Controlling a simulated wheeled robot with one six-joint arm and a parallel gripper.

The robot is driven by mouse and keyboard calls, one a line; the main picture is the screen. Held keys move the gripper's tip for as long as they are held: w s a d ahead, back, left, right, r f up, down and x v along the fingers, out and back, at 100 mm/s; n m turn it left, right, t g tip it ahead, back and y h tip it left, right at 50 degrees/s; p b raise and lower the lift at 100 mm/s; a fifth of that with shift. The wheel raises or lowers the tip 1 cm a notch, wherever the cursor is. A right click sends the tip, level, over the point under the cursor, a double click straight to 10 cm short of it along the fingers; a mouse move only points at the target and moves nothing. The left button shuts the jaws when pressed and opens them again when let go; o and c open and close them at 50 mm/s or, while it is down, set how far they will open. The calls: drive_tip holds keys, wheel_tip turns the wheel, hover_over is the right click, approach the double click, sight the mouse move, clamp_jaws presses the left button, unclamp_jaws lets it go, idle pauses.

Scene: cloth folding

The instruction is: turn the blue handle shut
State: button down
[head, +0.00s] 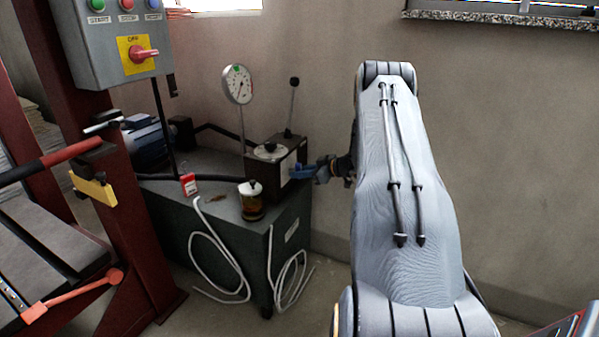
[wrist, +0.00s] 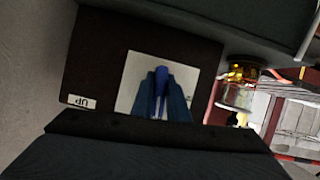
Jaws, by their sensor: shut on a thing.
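The blue handle (wrist: 160,80) stands out from a white plate (wrist: 128,75) on the side of a dark box (wrist: 95,55). In the wrist view, the fingers of my gripper (wrist: 161,92) are on both sides of the handle and shut on it. The head view shows the handle (head: 300,172) small at the right face of the dark box (head: 258,170), with my gripper (head: 322,169) reaching it from the right. The fingers hide part of the handle, and its exact angle is hard to tell.
The box stands on a grey-green cabinet (head: 220,225) with a dial gauge (head: 238,85), a jar of amber liquid (head: 251,203) and a small red box (head: 189,184). White cables hang in front. A red frame and control box (head: 110,40) stand at the left.

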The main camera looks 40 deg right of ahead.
drive_tip(key=shift+r+m, duration=0.1)
drive_tip(key=shift+m, duration=0.3)
drive_tip(key=shift+y, duration=0.3)
drive_tip(key=c, duration=1.7)
unclamp_jaws()
drive_tip(key=v, duration=0.7)
drive_tip(key=shift+s+d+r, duration=0.2)
drive_tip(key=shift+s+d, duration=0.05)
